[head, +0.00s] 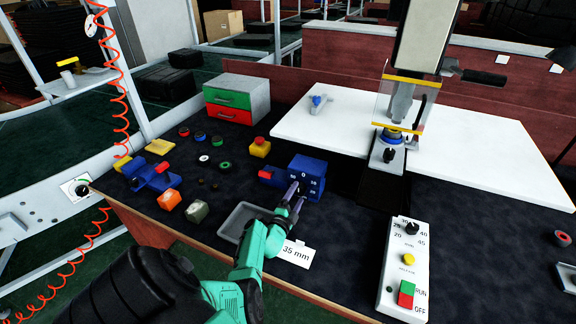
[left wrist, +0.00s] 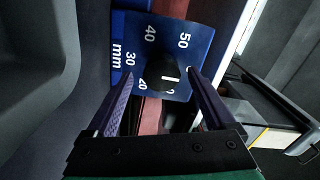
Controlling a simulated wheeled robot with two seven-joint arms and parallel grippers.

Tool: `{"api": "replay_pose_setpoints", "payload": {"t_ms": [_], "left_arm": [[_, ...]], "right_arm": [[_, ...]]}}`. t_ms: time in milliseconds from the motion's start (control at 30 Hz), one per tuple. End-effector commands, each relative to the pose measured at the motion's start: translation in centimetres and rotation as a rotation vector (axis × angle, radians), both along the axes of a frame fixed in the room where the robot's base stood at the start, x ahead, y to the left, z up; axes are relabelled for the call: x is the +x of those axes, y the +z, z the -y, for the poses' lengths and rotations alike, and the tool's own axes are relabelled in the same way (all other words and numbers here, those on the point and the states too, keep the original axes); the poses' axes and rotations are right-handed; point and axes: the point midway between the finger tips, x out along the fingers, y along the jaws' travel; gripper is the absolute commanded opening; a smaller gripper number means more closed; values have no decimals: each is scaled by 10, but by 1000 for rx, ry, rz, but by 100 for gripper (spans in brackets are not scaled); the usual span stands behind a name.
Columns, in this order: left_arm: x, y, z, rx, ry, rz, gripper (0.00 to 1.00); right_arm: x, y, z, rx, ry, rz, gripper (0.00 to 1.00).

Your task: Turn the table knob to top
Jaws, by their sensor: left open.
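A blue box (head: 308,168) with white numbers stands on the dark table, in front of the white board. In the left wrist view its blue face (left wrist: 168,28) carries numbers such as 30, 40 and 50 and the letters mm. A round black knob (left wrist: 158,70) sits on that face, its white mark toward the right of the picture. My left gripper (head: 296,191) is open at the front of the box. In the left wrist view its two purple fingers (left wrist: 161,84) lie either side of the knob, with visible gaps. My right gripper is not in view.
A grey tray (head: 233,222) and a "35 mm" card (head: 296,254) lie near my left gripper. A white control box (head: 404,270) with its own knob (head: 411,228) stands to the right. Coloured blocks and buttons lie to the left; a press stand (head: 388,155) is behind.

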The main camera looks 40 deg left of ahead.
Motion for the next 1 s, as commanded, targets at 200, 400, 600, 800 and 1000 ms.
{"api": "replay_pose_setpoints", "payload": {"t_ms": [200, 400, 600, 800, 1000], "left_arm": [[-60, 3, 21, -2, 1, -5, 88], [-103, 0, 36, -2, 0, -3, 88], [-114, 1, 40, -1, 0, -1, 88], [-114, 0, 40, -1, 0, -1, 88], [-114, 0, 40, -1, 0, -1, 88]], "right_arm": [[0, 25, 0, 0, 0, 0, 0], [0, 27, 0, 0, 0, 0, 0], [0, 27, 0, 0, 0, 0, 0], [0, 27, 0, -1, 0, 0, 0], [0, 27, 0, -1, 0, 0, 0]]}}
